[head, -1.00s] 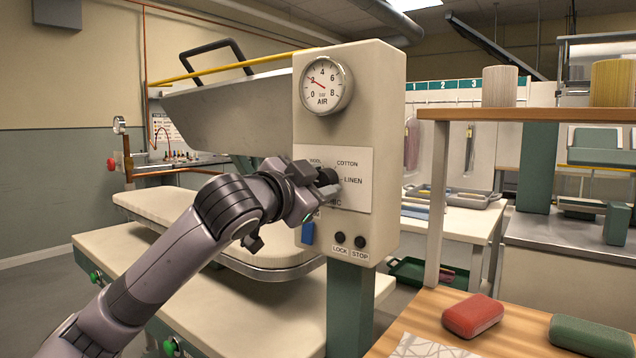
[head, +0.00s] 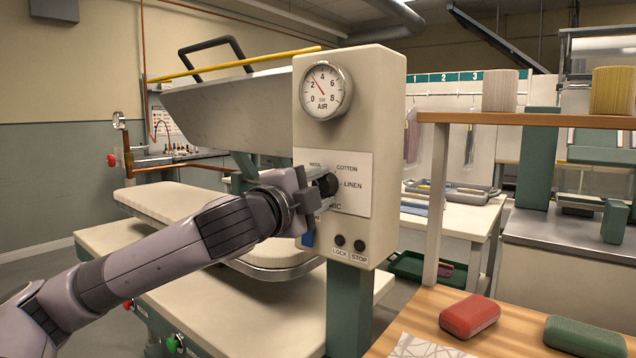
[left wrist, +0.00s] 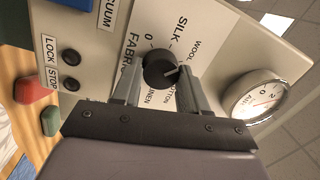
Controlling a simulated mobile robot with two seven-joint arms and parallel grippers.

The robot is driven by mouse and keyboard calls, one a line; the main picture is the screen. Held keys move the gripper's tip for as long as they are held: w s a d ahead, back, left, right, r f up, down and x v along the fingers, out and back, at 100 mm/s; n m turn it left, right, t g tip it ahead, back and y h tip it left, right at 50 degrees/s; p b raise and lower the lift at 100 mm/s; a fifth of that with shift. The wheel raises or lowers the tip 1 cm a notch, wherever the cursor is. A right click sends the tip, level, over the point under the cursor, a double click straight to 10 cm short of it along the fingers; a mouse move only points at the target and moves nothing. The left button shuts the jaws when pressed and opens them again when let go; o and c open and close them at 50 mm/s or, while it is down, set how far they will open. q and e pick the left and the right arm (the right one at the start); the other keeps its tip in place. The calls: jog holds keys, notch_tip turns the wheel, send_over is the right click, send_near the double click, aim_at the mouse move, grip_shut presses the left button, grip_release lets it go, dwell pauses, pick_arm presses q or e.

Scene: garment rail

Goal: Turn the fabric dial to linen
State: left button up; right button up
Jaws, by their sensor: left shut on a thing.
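The fabric dial (head: 329,184) is a black knob on a white label plate on the front of the cream control box. It also shows in the left wrist view (left wrist: 158,68), with the labels 0, silk, wool, cotton and linen around it. Its pale pointer mark faces right in the wrist view, roughly between the wool and cotton labels. My left gripper (head: 322,188) is shut on the dial, one finger on each side of it; the fingers (left wrist: 158,82) partly cover the cotton and linen lettering. My right gripper is not in view.
An air gauge (head: 326,91) sits above the dial. Lock and stop buttons (head: 350,244) and a blue part (head: 309,238) are below. A pressing table (head: 160,205) stands behind my arm. A wooden shelf with red (head: 469,316) and green (head: 584,338) blocks is at right.

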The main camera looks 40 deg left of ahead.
pick_arm(q)
jog(key=m+p, duration=0.1)
jog(key=m, duration=0.5)
jog(key=shift+m+h+p, duration=0.3)
jog(key=shift+m, duration=0.1)
jog(key=shift+a+m+h+p, duration=0.1)
jog(key=shift+m+h+p, duration=0.6)
jog(key=shift+m, duration=2.75)
jog(key=shift+a+m+h+p, duration=0.1)
jog(key=shift+m+p, duration=1.35)
jog(key=shift+m, duration=1.95)
jog(key=shift+a+m+h+p, duration=0.2)
jog(key=shift+m+p, duration=0.85)
jog(key=shift+m, duration=2.4)
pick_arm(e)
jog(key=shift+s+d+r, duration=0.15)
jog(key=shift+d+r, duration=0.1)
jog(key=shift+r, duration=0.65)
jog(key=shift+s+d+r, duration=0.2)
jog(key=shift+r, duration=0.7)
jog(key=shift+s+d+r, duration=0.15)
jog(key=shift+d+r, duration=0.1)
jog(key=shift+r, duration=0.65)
pick_arm(q)
jog(key=shift+d, duration=0.1)
jog(key=o, duration=1.1)
jog(key=shift+c, duration=0.2)
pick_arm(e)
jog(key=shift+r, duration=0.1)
